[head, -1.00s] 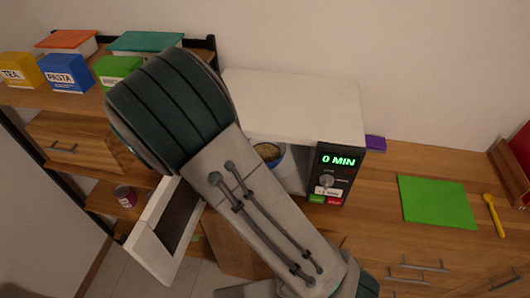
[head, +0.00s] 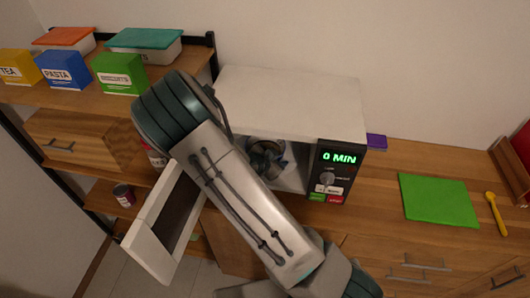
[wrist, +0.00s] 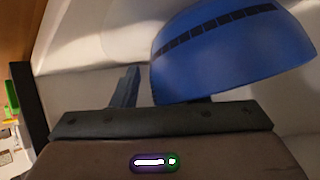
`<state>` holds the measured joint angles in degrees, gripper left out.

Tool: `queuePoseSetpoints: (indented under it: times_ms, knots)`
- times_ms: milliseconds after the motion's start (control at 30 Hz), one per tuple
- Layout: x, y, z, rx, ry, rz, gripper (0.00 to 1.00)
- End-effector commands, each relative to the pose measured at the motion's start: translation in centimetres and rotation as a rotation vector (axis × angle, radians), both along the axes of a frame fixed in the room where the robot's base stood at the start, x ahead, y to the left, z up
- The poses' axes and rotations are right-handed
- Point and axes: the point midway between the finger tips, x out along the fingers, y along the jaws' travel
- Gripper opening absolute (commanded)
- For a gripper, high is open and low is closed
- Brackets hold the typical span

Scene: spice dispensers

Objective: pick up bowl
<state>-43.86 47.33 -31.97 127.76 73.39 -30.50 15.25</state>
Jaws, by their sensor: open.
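The blue bowl (wrist: 228,50) with a band of dark dashes fills the upper right of the wrist view, inside the open microwave (head: 290,98). In the head view only small blue patches of it show behind my gripper (head: 266,158). My gripper is open in the microwave's mouth, close to the bowl. In the wrist view one finger stands just left of the bowl, and the bowl hides most of the other. I cannot tell whether they touch. The bowl's contents are hidden.
The microwave door (head: 160,225) hangs open at the left, near my arm. The control panel (head: 331,172) borders the opening at the right. A green board (head: 437,200) and a yellow spoon (head: 495,213) lie on the counter at the right. A can (head: 124,195) stands on the lower left shelf.

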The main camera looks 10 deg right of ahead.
Motion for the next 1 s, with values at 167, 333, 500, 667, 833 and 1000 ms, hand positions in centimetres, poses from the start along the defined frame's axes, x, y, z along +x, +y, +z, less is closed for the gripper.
queuePoseSetpoints:
  times_ms: [167, 333, 500, 667, 833, 1000]
  knots:
    - [0.14, -0.15, -0.16, 0.001, 0.000, 0.000, 0.40]
    - [0.13, -0.14, -0.15, 0.001, 0.000, 0.000, 0.18]
    - [0.12, -0.14, -0.16, 0.001, 0.000, 0.000, 0.00]
    - [0.15, -0.15, -0.09, 0.001, -0.002, 0.000, 0.00]
    - [0.13, -0.15, 0.00, 0.001, -0.001, -0.001, 0.00]
    - [0.02, -0.21, 0.44, 0.001, -0.002, -0.004, 0.00]
